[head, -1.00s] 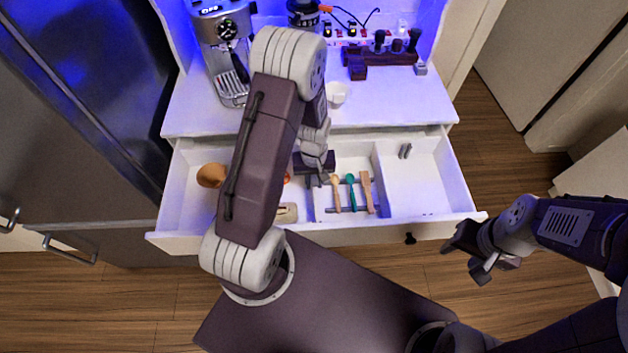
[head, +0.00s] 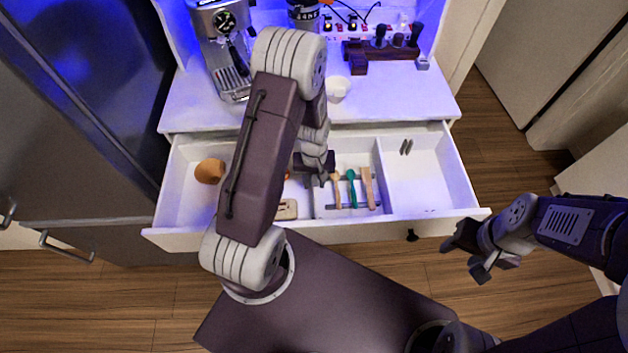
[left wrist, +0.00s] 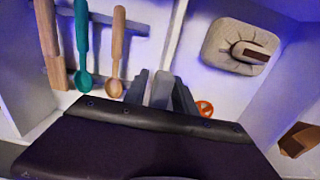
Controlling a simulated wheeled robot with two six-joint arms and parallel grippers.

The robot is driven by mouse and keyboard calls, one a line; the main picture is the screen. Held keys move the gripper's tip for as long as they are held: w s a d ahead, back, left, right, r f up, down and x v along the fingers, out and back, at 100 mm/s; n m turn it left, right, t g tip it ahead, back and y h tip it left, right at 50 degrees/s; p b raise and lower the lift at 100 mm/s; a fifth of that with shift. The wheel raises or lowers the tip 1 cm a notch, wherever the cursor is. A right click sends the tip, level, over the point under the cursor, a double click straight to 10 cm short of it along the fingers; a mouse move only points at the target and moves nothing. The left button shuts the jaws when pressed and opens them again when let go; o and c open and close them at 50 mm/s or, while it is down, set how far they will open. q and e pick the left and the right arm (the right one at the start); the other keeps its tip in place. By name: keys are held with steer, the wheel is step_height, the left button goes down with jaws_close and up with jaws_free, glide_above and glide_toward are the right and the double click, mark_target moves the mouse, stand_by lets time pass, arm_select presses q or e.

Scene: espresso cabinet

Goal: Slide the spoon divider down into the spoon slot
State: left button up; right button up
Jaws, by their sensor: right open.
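My left gripper (head: 321,182) points down into the open drawer, just left of the spoons. In the left wrist view its two dark fingers (left wrist: 162,95) stand on either side of a pale grey piece, in line with a thin white partition (left wrist: 176,35). I cannot tell whether the fingers press on it, or whether it is the spoon divider. The spoon compartment holds a wooden spoon (head: 337,190), a green spoon (head: 351,188) and a flat wooden utensil (head: 368,187) across grey bars. The slot is not clearly visible. My right gripper (head: 464,262) is open and empty, outside the drawer.
The white drawer (head: 165,234) also holds an orange-brown cup (head: 210,171) and a beige lidded box (head: 287,209). An espresso machine (head: 222,50) and a white cup (head: 337,88) stand above.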

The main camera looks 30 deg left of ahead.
arm_select(q)
steer(key=shift+o, duration=0.4)
steer(key=shift+r, duration=0.1)
step_height(320, 180, up, 9)
stand_by(0.6)
steer(key=shift+w+d+r, duration=0.15)
steer(key=shift+d+r, duration=0.05)
steer(key=s+d+r+m+t, duration=0.1)
steer(key=s+d+r+m, duration=0.3)
steer(key=s, duration=0.4)
steer(key=shift+s+d+r+m, duration=0.3)
steer(key=shift+r+m, duration=0.3)
steer(key=shift+m, duration=0.5)
